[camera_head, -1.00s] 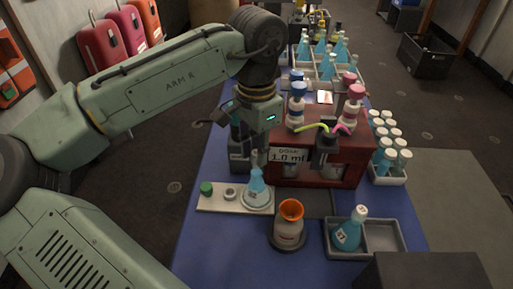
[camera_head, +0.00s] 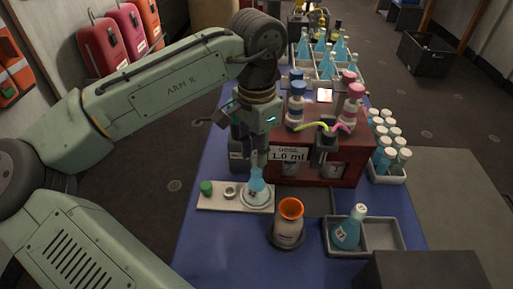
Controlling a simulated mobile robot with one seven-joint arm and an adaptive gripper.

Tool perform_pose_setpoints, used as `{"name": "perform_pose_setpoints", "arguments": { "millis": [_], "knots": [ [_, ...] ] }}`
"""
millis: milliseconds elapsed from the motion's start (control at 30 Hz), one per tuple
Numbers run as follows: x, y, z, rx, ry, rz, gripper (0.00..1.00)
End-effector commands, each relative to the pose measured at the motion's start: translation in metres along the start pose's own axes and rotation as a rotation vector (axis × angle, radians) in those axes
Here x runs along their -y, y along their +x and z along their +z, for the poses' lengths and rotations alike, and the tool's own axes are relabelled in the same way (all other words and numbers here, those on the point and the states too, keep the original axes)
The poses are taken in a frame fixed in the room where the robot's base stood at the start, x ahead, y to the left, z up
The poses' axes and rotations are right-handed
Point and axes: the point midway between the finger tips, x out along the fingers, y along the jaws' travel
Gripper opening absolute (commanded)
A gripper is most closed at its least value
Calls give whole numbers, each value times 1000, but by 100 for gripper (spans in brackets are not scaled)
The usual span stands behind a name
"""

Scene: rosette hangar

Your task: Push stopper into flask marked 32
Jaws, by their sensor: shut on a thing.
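A small flask of blue liquid (camera_head: 257,183) stands upright on a round pad at the right end of a pale board (camera_head: 215,206). Its marking is too small to read. My gripper (camera_head: 258,165) points down right over the flask's neck. Its fingers are shut at the neck, and what they hold is hidden; I cannot tell whether it is a stopper or the neck. A green stopper (camera_head: 207,187) and a small grey ring (camera_head: 230,192) sit on the board to the left. Another flask with a white stopper (camera_head: 346,232) stands in the left compartment of a grey tray (camera_head: 397,249).
A dark red dispenser box labelled 1.0 ml (camera_head: 340,172) stands close behind and right of my gripper. An orange-rimmed jar (camera_head: 289,220) stands in front. A rack of white-capped vials (camera_head: 390,150) is at the right. The blue table is clear at front left.

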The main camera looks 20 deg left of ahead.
Motion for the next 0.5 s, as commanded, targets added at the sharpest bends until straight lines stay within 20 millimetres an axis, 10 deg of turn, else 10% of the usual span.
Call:
{"name": "perform_pose_setpoints", "arguments": {
  "millis": [500],
  "knots": [
    [0, 14, 0, 0, 1, 1, 7]
  ]
}}
